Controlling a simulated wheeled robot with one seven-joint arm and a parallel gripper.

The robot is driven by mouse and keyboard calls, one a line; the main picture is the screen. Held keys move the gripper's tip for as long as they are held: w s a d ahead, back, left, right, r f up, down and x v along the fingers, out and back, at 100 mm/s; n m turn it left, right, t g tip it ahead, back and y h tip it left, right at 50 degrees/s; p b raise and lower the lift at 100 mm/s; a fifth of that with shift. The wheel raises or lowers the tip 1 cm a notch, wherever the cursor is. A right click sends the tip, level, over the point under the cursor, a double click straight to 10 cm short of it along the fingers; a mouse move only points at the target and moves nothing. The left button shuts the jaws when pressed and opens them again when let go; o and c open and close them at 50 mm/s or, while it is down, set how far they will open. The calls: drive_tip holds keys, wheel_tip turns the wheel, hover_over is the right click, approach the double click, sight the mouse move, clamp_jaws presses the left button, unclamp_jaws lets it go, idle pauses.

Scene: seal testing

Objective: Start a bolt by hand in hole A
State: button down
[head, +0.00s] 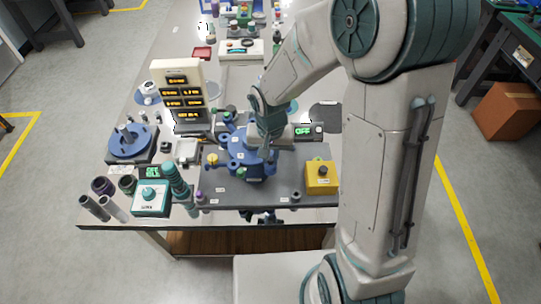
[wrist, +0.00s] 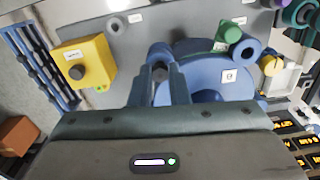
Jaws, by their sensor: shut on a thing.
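My gripper (wrist: 159,80) points away at the bottom of the wrist view, its two fingers close around a small dark bolt (wrist: 159,72). The bolt sits at a blue lug on the edge of the round blue fixture (wrist: 205,62). I cannot tell whether the bolt is in the hole or only above it, and the hole itself is hidden. A white label (wrist: 229,76) on the fixture is too small to read. In the head view my gripper (head: 266,150) is over the right part of the blue fixture (head: 238,158), partly covering it.
A yellow box (head: 321,178) with a dark knob stands to the right on the grey plate (head: 275,192). A display panel (head: 181,92) stands behind left. A teal-and-white box (head: 151,198) and grey tubes (head: 94,207) are front left. A green "OFF" display (head: 304,131) is behind right.

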drive_tip(key=shift+s+f+m, duration=0.1)
drive_tip(key=shift+f+m, duration=0.1)
drive_tip(key=shift+m, duration=0.2)
drive_tip(key=shift+m+b, duration=0.8)
drive_tip(key=shift+m, duration=0.3)
drive_tip(key=shift+r, duration=0.1)
drive_tip(key=shift+m+b, duration=0.95)
drive_tip(key=shift+m, duration=1.05)
